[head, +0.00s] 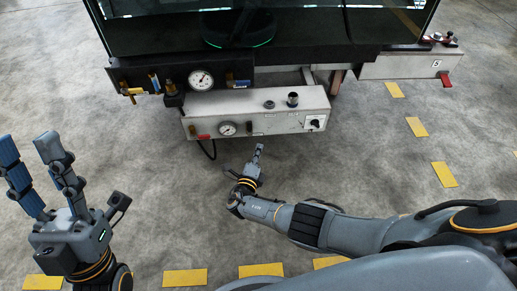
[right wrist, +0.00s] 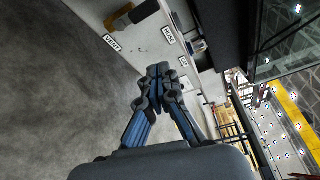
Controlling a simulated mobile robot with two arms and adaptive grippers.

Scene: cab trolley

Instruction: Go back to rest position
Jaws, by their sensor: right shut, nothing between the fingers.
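My right gripper (head: 258,152) is at the centre of the head view, below and in front of the light grey control box (head: 262,104), pointing toward it. Its fingers are shut with nothing between them. In the right wrist view its fingertips (right wrist: 158,72) meet, with the labelled panel (right wrist: 150,38) beyond them. I cannot tell from the pictures whether they touch the panel. My left gripper (head: 27,147) is at the lower left of the head view, fingers spread and empty, above bare floor.
A side box (head: 405,66) is at the right. The concrete floor, with yellow markings (head: 443,174), is clear.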

